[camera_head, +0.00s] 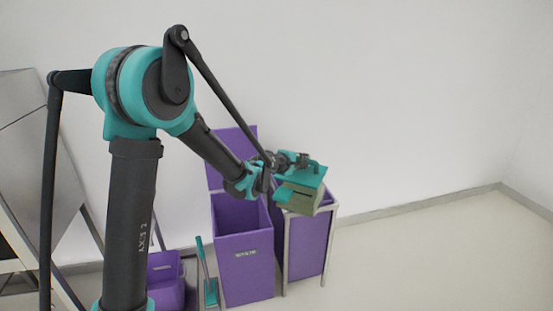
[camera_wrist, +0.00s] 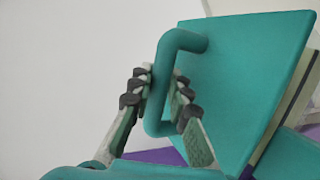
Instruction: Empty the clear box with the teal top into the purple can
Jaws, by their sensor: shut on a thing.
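The box with the teal top (camera_head: 301,193) hangs tilted in the head view, its walls olive-green and see-through. In the wrist view its flat teal top (camera_wrist: 235,90) fills the right side, with a bent teal handle (camera_wrist: 185,40). My gripper (camera_head: 308,166) is shut on this handle; its fingers (camera_wrist: 158,98) lie on both sides of the bar in the wrist view. The box is in front of or above a purple can in a metal frame (camera_head: 312,245). Another purple can (camera_head: 245,272), labelled, stands open to its left. The contents cannot be made out.
A small purple bin (camera_head: 163,280) and a teal long-handled tool (camera_head: 207,280) stand left of the cans. Grey slanted panels (camera_head: 25,150) are at the far left. A white wall is behind. The floor (camera_head: 430,265) at the right is clear.

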